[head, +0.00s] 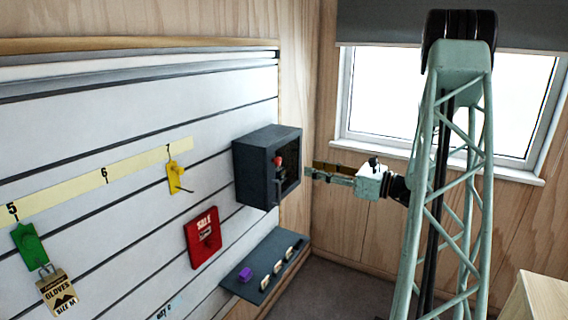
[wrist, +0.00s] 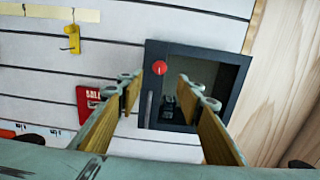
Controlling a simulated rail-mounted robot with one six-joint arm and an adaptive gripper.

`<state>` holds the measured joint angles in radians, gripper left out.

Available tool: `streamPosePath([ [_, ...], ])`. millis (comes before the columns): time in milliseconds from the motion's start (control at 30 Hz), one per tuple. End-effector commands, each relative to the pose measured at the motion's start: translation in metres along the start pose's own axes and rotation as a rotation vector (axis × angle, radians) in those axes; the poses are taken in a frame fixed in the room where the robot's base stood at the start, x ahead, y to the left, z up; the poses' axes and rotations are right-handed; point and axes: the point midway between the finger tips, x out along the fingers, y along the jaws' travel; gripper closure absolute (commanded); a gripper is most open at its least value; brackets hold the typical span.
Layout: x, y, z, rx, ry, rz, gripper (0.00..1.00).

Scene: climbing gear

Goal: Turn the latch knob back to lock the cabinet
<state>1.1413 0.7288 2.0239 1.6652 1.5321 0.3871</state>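The dark grey cabinet (head: 257,171) is mounted on the slatted wall near the corner, and it also shows in the wrist view (wrist: 208,52). Its red knob (head: 278,161) is on the upper left of the front frame, clear in the wrist view (wrist: 159,68). A vertical handle bar (wrist: 149,107) is below the knob. My gripper (head: 310,175) is in front of the cabinet, to its right in the head view. In the wrist view its two fingers (wrist: 157,82) are spread wide with nothing between them. The knob appears between the fingertips but apart from them.
Small dark items (wrist: 168,106) show inside the cabinet. A shelf (head: 247,286) with a purple block (head: 245,274) is below. A red sale sign (head: 203,237) and yellow hook (head: 174,178) are on the wall to the left. The window (head: 388,95) is behind my arm.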

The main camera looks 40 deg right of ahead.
Motion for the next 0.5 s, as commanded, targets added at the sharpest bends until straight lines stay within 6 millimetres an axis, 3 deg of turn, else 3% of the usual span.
streamPosePath([
  [500, 0.047, 0.001, -0.001, -0.001, 0.0, 0.002, 0.67],
])
